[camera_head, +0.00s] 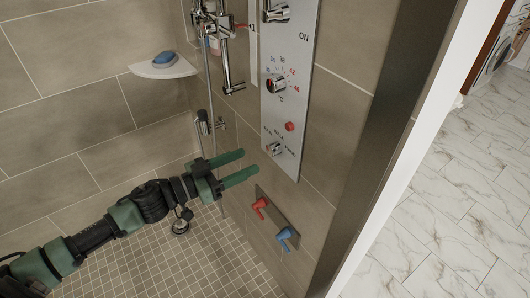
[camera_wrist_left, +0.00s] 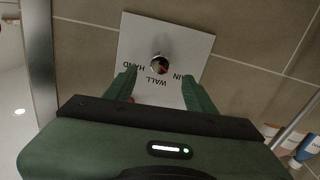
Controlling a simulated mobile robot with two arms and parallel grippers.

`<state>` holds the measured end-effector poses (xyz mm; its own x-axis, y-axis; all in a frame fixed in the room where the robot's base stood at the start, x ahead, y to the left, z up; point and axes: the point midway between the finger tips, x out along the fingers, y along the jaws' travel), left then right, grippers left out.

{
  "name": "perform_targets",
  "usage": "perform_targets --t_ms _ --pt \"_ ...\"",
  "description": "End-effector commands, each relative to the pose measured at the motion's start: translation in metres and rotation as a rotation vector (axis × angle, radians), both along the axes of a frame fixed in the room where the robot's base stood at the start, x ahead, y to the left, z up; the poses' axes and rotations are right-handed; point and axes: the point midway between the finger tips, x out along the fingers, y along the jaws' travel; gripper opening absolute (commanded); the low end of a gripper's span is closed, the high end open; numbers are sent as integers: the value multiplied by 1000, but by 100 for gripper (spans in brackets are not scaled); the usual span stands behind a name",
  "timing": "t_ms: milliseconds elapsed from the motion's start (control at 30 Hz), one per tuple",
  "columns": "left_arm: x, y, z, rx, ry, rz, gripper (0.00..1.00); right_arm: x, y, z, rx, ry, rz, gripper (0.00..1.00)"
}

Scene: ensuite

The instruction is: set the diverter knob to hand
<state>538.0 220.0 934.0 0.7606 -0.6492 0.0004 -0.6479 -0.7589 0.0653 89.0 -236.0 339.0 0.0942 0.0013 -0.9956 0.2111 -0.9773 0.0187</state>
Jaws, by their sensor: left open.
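The diverter knob (camera_head: 274,148) is a small chrome knob low on the pale shower panel (camera_head: 291,104), with RAIN, WALL and HAND lettered around it. My right gripper is out of view.
Above the knob are a red button (camera_head: 290,127) and a temperature knob (camera_head: 277,84). Below the panel, red (camera_head: 260,207) and blue (camera_head: 286,237) levers stick out of a wall plate. A hand-shower rail (camera_head: 226,60) stands left. A corner shelf (camera_head: 163,68) holds a blue item.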

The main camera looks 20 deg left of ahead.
Motion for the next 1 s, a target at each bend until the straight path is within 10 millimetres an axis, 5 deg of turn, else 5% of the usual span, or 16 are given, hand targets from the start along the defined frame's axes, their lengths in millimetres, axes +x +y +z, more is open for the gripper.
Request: perform_targets --t_ms 433,833,867,1000 --pt "49 -39 2 -2 -2 6 55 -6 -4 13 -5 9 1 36" --pt "56 -45 0 0 0 5 55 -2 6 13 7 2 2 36" --pt "56 -45 0 0 0 5 52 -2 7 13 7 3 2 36" --pt "56 -45 0 0 0 5 13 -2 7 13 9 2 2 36"
